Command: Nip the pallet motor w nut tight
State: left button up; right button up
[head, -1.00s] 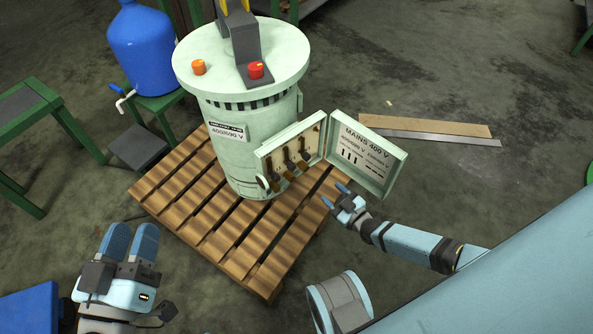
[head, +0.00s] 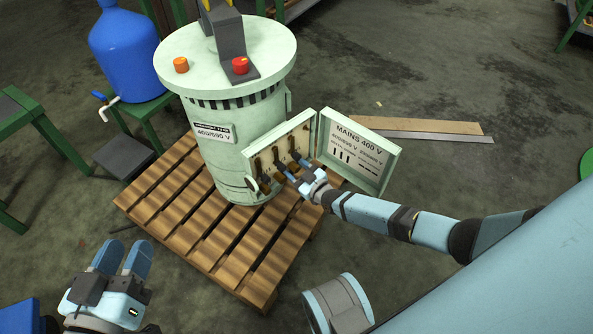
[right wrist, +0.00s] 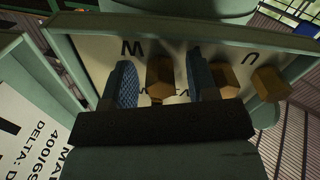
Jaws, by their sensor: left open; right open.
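The pallet motor (head: 235,150) is a pale green cylinder on a wooden pallet, its terminal box (head: 252,160) open at the front. In the right wrist view, three brass hex nuts show in the box. The w nut (right wrist: 160,80), nearest the W marking, stands between the blue fingers of my right gripper (right wrist: 163,72). Those fingers are open, with gaps seeming to show beside the nut; contact is not clear. In the head view my right gripper (head: 294,170) is at the box front and partly hides the terminals. My left gripper (head: 122,254) is open and empty at lower left.
The box lid (head: 357,152), marked MAINS 400 V, hangs open to the right, close to my right gripper. The pallet (head: 180,215) lies under the motor. A blue drum (head: 125,50) stands at upper left. Flat boards (head: 430,129) lie on the floor at right.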

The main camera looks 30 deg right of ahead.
jog(key=c, duration=0.9)
